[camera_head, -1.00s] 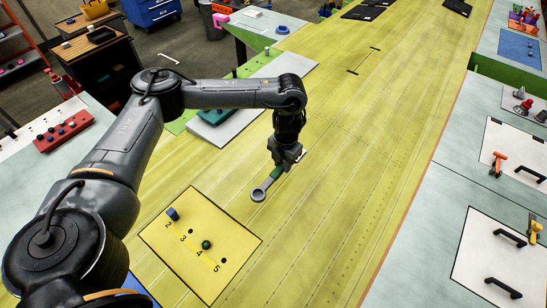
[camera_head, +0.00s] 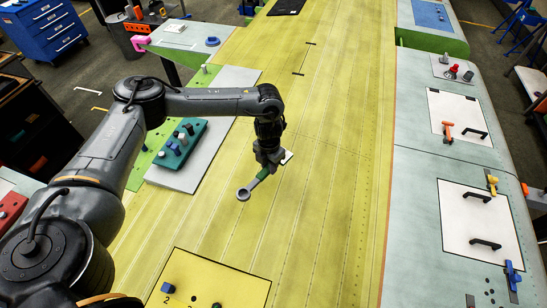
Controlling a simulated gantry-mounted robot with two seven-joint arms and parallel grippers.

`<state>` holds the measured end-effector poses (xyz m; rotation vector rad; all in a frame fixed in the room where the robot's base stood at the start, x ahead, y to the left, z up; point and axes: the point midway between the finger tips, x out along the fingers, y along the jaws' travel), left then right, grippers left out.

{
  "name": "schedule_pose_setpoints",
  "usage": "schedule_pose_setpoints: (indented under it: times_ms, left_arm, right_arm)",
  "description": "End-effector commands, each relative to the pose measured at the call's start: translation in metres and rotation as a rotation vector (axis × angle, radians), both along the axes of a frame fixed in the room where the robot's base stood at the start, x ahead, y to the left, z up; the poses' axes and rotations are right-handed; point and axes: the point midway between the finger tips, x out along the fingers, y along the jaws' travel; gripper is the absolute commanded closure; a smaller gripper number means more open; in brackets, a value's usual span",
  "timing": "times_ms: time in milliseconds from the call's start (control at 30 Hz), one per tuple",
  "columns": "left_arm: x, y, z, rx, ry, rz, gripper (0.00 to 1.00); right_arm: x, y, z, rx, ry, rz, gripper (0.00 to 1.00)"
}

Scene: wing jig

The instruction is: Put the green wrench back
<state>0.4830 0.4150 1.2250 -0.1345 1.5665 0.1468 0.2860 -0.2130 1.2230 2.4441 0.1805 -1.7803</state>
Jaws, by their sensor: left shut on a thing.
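The green wrench (camera_head: 263,174) has a green handle and a grey ring end. My left gripper (camera_head: 268,163) is shut on its handle and points down over the yellow wing surface. The ring end sticks out toward the lower left, and the other end is partly hidden by the gripper. I cannot tell how high the wrench is above the surface. My right gripper is not in view.
A yellow numbered board (camera_head: 215,285) with a blue peg (camera_head: 168,288) lies at the bottom. A teal block with several pegs (camera_head: 179,145) sits on a grey plate (camera_head: 222,140) beside my left arm. White panels with black handles (camera_head: 465,222) lie at right. The wing's middle is clear.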

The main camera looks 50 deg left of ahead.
Motion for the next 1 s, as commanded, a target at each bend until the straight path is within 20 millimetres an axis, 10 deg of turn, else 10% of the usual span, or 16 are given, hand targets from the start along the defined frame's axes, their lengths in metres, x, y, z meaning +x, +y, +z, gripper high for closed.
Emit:
schedule_pose_setpoints:
  times_ms: [1000]
  left_arm:
    - [-0.013,0.002,-0.071,-0.006,-0.002,0.005,1.00]
  right_arm:
    - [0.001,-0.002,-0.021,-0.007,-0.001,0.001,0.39]
